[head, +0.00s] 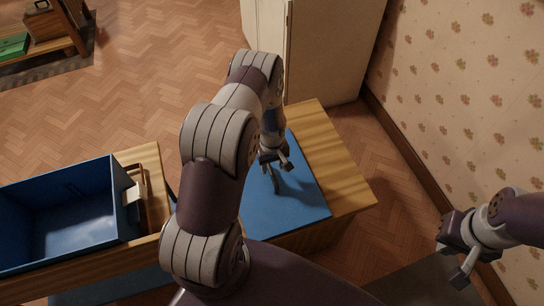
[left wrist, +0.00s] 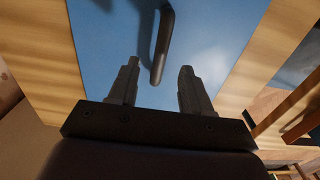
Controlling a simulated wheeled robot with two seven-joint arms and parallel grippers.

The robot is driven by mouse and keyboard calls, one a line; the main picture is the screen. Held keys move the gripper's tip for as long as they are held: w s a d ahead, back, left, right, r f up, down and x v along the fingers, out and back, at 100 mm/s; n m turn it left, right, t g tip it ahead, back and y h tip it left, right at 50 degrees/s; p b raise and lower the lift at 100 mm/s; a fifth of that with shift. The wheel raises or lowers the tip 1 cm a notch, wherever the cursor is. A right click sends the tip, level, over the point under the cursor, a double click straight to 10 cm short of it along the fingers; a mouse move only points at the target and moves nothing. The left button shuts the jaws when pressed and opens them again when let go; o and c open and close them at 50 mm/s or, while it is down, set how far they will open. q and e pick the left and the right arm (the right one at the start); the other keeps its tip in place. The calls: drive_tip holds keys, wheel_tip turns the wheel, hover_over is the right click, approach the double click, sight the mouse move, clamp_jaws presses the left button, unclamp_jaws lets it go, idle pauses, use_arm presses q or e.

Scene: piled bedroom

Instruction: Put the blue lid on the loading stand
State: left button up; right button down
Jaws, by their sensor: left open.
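The blue lid (head: 311,200) is a flat blue panel lying on a wooden-topped stand (head: 340,165) in the middle of the head view. It fills the middle of the left wrist view (left wrist: 215,50), with a dark bar-like handle (left wrist: 162,45) rising from it. My left gripper (head: 275,170) is over the lid, pointing down. Its fingers (left wrist: 156,85) are open on either side of the handle's near end, touching nothing that I can see. My arm hides part of the lid. My right gripper (head: 455,262) looks open and empty at the lower right.
A blue open box (head: 125,205) sits on another wooden stand (head: 150,155) at the left. A pale cabinet (head: 325,50) stands behind the lid's stand. A flowered wall (head: 470,100) bounds the right.

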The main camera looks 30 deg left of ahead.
use_arm(q)
wheel_tip(320, 180, up, 7)
wheel_tip(320, 180, up, 10)
drive_tip(key=r+m, duration=0.1)
drive_tip(key=m, duration=0.3)
hover_over(273, 173)
drive_tip(key=s+d, duration=0.2)
drive_tip(key=d, duration=0.2)
drive_tip(key=s+d+r+m+t+p, duration=0.1)
drive_tip(key=s+d+r+m, duration=0.4)
drive_tip(key=s+r, duration=0.7)
drive_tip(key=shift+d+r+m+p, duration=0.35)
drive_tip(key=shift+m+p, duration=0.25)
drive_tip(key=shift+p, duration=0.3)
